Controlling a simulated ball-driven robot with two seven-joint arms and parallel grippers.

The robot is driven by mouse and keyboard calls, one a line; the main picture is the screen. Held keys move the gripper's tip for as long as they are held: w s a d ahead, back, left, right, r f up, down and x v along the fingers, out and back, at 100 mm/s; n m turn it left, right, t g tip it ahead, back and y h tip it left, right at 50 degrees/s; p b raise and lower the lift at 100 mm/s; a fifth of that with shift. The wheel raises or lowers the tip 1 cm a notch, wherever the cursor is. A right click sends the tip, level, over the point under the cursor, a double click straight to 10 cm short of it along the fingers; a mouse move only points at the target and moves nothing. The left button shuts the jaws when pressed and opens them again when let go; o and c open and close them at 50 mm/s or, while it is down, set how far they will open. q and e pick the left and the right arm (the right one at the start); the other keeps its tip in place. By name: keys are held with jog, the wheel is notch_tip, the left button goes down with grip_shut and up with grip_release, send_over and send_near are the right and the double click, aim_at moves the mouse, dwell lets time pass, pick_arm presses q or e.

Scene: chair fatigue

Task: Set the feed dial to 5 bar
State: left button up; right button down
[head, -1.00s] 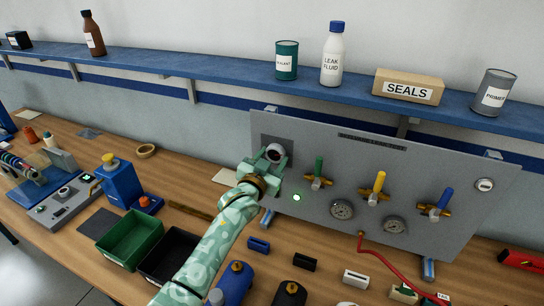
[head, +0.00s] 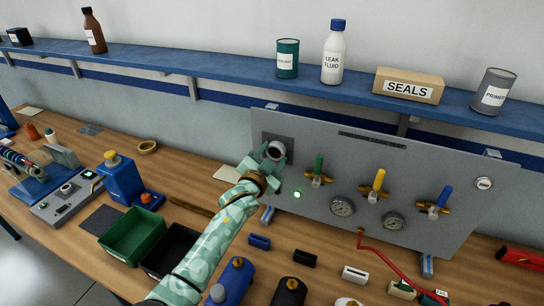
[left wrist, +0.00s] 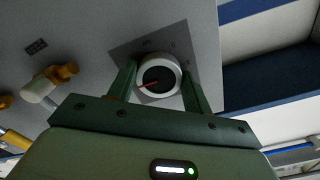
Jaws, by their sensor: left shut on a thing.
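The feed dial is a round knob with a pale rim, a dark face and a red pointer; it sits at the upper left of the grey panel. In the head view the dial (head: 276,150) is partly covered by my left gripper (head: 268,156). In the left wrist view the dial (left wrist: 158,77) is between the two green fingers of my left gripper (left wrist: 158,85), which is shut on it. The red pointer lies towards the left and slightly down in that view. The scale marks are too small to read. My right gripper is not in view.
The grey panel (head: 330,215) also carries a green-handled valve (head: 318,170), a yellow-handled valve (head: 377,186), a blue-handled valve (head: 437,203) and two gauges. A red hose (head: 392,264) hangs from it. Green (head: 132,236) and black (head: 168,251) bins stand on the bench left of my arm.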

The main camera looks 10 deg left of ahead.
pick_arm(q)
jog(key=o, duration=1)
jog(key=s+a, duration=0.1)
jog(key=s, duration=0.4)
jog(key=s+a, duration=0.1)
jog(key=s, duration=0.4)
jog(key=s+a, duration=0.1)
jog(key=s, duration=0.5)
jog(key=shift+p, duration=0.35)
jog(key=shift+f, duration=0.1)
